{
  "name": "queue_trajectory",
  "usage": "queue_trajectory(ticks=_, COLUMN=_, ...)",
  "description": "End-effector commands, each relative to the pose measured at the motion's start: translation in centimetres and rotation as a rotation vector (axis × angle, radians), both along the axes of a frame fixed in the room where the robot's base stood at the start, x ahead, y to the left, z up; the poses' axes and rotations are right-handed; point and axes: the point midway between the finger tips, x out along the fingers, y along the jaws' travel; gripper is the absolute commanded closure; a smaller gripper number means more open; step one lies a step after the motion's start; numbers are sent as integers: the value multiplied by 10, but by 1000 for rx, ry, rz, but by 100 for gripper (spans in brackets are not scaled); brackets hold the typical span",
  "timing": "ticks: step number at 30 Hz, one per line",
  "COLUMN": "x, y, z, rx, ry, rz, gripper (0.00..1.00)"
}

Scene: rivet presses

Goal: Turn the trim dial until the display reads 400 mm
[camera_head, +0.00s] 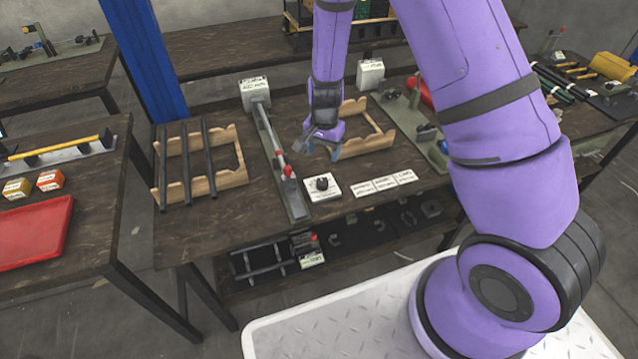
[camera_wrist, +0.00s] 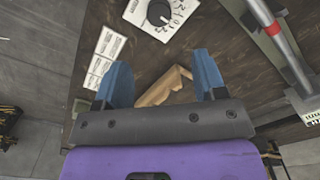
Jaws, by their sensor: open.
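The trim dial is a black knob (camera_head: 322,184) on a white plate (camera_head: 331,190) near the front edge of the workbench. In the wrist view the knob (camera_wrist: 160,13) and its printed scale show at the top, beyond my fingertips. My gripper (camera_head: 323,150) is open and empty, above the bench and behind the dial, apart from it. Its two blue fingers (camera_wrist: 165,80) are spread in the wrist view. White display boxes stand at the back of the bench, one at the left (camera_head: 254,92) and one at the right (camera_head: 370,73). Their readings are too small to tell.
A wooden rack with dark bars (camera_head: 200,185) sits at left, and another wooden rack (camera_head: 372,140) sits behind my gripper.

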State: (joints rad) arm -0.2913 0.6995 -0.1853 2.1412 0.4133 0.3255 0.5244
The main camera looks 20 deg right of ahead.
Motion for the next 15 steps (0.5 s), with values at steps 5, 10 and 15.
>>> queue_trajectory(ticks=5, x=0, y=0, z=-17, rx=-11, ry=8, rz=-18, gripper=36)
queue_trajectory(ticks=10, x=-1, y=-1, z=-32, rx=-12, ry=11, rz=-19, gripper=36)
queue_trajectory(ticks=15, x=-1, y=-1, z=-60, rx=-12, ry=12, rz=-19, gripper=36)
